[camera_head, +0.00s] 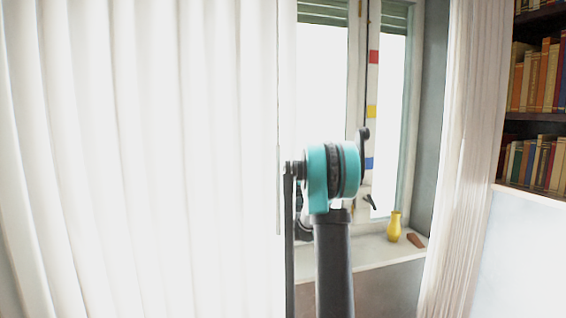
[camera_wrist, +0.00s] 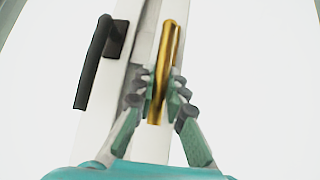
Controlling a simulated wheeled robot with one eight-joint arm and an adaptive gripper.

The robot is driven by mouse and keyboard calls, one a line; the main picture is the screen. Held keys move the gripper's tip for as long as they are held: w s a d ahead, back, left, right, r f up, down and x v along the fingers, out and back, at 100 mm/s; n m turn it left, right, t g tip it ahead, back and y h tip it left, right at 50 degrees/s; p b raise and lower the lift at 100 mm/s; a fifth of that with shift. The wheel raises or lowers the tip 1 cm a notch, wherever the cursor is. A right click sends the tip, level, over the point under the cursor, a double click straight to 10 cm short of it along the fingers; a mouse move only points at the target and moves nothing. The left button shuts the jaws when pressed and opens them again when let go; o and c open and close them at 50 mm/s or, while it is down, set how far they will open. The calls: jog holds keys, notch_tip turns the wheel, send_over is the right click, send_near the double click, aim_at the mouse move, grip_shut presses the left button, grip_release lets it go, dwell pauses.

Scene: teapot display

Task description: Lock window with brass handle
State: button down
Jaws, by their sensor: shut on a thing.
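The brass handle (camera_wrist: 169,45) is a long gold bar, close to upright and slightly tilted in the wrist view. My gripper (camera_wrist: 160,90) is shut on its lower part, with one green-padded finger on each side. The handle's upper end sticks out beyond the fingers. The window (camera_head: 366,60) stands at the centre right of the head view, its sashes close together. My arm covers part of its frame there, and I cannot make out the brass handle or the fingers in that view.
A black handle (camera_wrist: 95,62) is left of the brass one on the white frame. White curtains (camera_head: 150,150) hang left, another curtain (camera_head: 468,150) right. A yellow vase (camera_head: 394,227) and a small brown object (camera_head: 416,240) stand on the sill (camera_head: 375,253). A bookshelf (camera_head: 540,115) is far right.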

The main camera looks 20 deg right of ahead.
jog(key=shift+a+m, duration=0.1)
jog(key=shift+m, duration=0.2)
jog(key=c, duration=1.5)
grip_release()
jog(key=shift+c, duration=0.2)
jog(key=v, duration=1.2)
jog(key=shift+a, duration=0.1)
